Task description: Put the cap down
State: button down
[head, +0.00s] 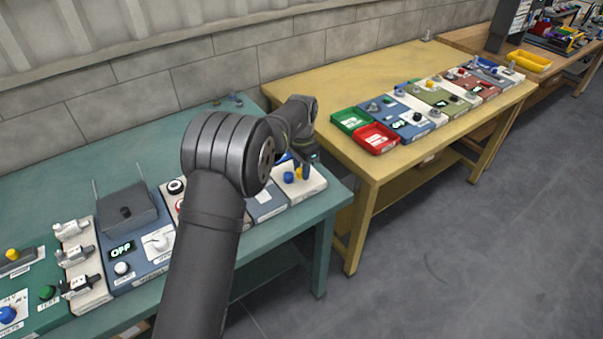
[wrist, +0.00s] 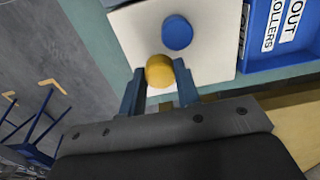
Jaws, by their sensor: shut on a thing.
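My gripper (wrist: 159,74) is shut on a round yellow cap (wrist: 159,66), with one blue finger on each side of it. The yellow cap is over the white panel (wrist: 215,62), near one edge; I cannot tell whether it touches the panel. A round blue cap (wrist: 177,32) is on the same panel, close beside the yellow one and apart from the fingers. In the head view my gripper (head: 304,174) is at the right end of the green bench, with the blue cap (head: 288,178) to its left. The yellow cap there is partly hidden by the finger.
A blue tray (wrist: 250,56) labelled OUT and ROLLERS adjoins the panel. A yellow bench (head: 365,170) with red and green trays stands at right, across a gap.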

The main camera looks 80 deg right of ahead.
jog(key=shift+f, duration=1.1)
jog(key=shift+f, duration=0.15)
jog(key=c, duration=1.1)
grip_release()
jog(key=shift+o, duration=0.2)
notch_tip(320, 180, up, 12)
jog(key=shift+r, duration=0.2)
